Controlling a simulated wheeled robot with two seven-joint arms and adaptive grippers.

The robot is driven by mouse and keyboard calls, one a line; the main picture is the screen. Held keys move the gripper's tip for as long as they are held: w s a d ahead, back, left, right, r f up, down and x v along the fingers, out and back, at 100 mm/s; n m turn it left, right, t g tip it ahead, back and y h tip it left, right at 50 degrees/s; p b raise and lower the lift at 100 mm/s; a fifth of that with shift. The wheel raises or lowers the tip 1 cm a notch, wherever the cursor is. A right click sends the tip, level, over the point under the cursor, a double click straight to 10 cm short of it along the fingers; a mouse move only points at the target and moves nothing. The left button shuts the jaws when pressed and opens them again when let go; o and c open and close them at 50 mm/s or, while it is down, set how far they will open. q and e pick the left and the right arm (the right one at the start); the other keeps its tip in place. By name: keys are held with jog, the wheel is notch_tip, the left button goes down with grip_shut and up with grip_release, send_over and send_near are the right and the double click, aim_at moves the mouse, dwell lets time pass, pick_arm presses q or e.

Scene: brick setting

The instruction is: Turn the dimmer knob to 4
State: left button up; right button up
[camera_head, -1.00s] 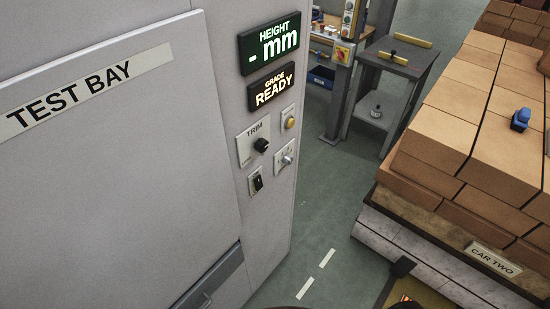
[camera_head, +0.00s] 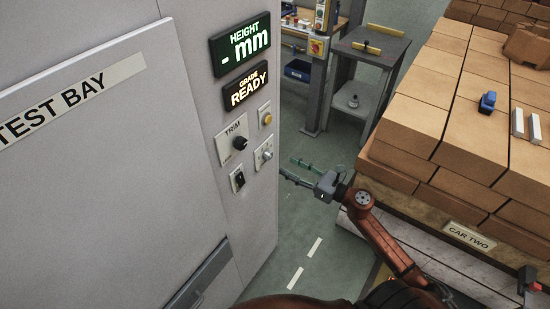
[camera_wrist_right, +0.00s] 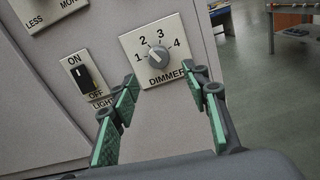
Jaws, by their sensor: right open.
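The dimmer knob (camera_wrist_right: 158,54) is a grey round knob on a light plate marked 1 to 4 in the right wrist view. Its exact setting is too small to tell. In the head view its plate (camera_head: 264,153) is on the grey cabinet's side, below a yellow button. My right gripper (camera_head: 289,168) is open and empty, just right of the plate in the head view. In the right wrist view its green-padded fingers (camera_wrist_right: 163,80) are spread apart, pointing at the panel, with the knob between and beyond them. My left gripper is not in view.
The light switch (camera_wrist_right: 85,77) is left of the dimmer; the trim knob (camera_head: 240,143) is above it. Lit displays (camera_head: 240,45) sit higher on the cabinet. A brick-loaded car (camera_head: 470,237) stands at right. Grey floor (camera_head: 310,220) lies between.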

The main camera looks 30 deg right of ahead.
aim_at(271, 157)
jog(key=p+x, duration=0.1)
jog(key=x, duration=0.6)
jog(key=shift+w+a, duration=0.15)
jog(key=shift+w, duration=0.15)
jog(key=shift+c, duration=0.2)
jog(key=c, duration=1.1)
